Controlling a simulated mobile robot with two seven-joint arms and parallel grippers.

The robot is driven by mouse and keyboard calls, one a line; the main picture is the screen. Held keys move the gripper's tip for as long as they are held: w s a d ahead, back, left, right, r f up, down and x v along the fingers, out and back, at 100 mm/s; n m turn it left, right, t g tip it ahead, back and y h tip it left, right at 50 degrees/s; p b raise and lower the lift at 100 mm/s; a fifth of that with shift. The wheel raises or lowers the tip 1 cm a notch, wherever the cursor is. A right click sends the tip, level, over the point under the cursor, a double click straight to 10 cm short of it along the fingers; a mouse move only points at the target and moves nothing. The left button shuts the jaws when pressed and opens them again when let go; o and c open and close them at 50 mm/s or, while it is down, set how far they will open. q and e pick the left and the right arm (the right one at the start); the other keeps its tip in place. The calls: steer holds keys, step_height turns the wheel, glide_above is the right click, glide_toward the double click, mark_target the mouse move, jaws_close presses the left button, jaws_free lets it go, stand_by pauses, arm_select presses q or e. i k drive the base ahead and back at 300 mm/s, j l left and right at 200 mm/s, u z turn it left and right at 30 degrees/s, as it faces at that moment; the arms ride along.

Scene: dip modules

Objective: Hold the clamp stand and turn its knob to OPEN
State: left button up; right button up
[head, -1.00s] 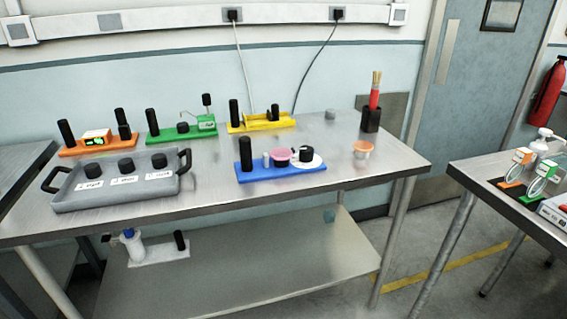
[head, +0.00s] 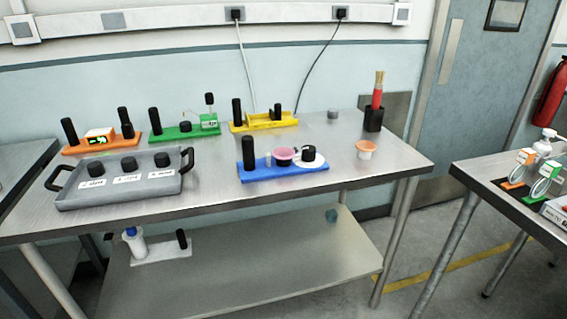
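Several coloured stands with black upright handles and black knobs stand on the steel table. The yellow stand (head: 264,123) at the back middle has a tall black post (head: 237,112) at its left, a yellow channel-like part and a small black knob (head: 278,109) behind it. It looks most like a clamp stand, but I cannot tell for sure. No OPEN mark is legible at this distance, and the knob's setting cannot be told. Neither of my grippers is in view.
Orange (head: 96,141), green (head: 186,130) and blue (head: 283,169) stands share the steel table (head: 350,182) with a grey tray (head: 120,192) of three knobs. Another table (head: 480,185) is at far right.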

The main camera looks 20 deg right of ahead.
mark_target(308, 151)
steer(key=i+l, duration=1.1)
steer(key=i, duration=0.2)
